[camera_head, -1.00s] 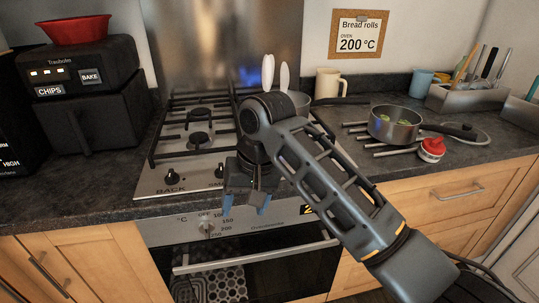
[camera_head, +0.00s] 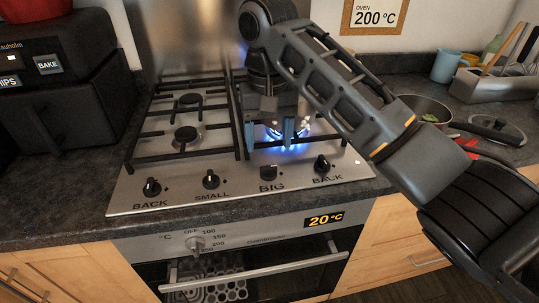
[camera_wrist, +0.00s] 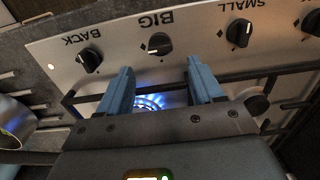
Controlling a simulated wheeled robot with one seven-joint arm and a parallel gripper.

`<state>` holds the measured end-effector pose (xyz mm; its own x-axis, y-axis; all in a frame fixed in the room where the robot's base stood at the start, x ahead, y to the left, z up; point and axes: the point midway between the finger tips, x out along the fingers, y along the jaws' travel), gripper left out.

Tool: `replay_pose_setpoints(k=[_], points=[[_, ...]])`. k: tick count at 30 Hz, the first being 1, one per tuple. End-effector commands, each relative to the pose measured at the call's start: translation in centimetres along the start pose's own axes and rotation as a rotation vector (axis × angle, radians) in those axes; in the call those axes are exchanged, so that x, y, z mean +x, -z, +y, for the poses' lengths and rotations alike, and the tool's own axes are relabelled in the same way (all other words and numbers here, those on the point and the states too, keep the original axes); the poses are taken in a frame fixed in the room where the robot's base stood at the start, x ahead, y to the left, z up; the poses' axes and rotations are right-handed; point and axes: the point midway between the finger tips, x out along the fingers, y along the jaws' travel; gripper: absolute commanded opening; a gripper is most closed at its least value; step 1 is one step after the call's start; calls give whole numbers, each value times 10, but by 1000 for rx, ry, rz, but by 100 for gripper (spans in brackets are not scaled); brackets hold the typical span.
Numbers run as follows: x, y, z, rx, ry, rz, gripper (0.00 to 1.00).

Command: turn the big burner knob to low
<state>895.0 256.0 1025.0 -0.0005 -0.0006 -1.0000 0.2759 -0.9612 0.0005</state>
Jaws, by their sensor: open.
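The big burner knob (camera_head: 268,173) is a black knob above the label BIG on the hob's front strip. In the wrist view the big burner knob (camera_wrist: 159,43) shows beyond my fingertips, upside down with its label. My gripper (camera_head: 288,132) is open, its two blue fingers apart with nothing between them. It hangs over the right side of the hob, behind the knob and not touching it. A blue flame (camera_wrist: 150,102) burns on the big burner under my gripper; it also shows in the head view (camera_head: 272,140). My gripper and arm partly hide that burner.
Other knobs stand close by: small (camera_head: 211,179), left back (camera_head: 151,187) and right back (camera_head: 321,164). Black pan grates (camera_head: 190,135) rise above the hob. A pot (camera_head: 424,110) sits on the right counter. The oven dial (camera_head: 196,243) is below.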

Motion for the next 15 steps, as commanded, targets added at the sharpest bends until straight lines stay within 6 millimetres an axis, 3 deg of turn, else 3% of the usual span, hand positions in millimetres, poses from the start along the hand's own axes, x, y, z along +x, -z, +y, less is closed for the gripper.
replay_pose_setpoints(k=[4,15], points=[[27,-1,-1,0,1,-4,66],[67,0,0,0,0,-1,66]])
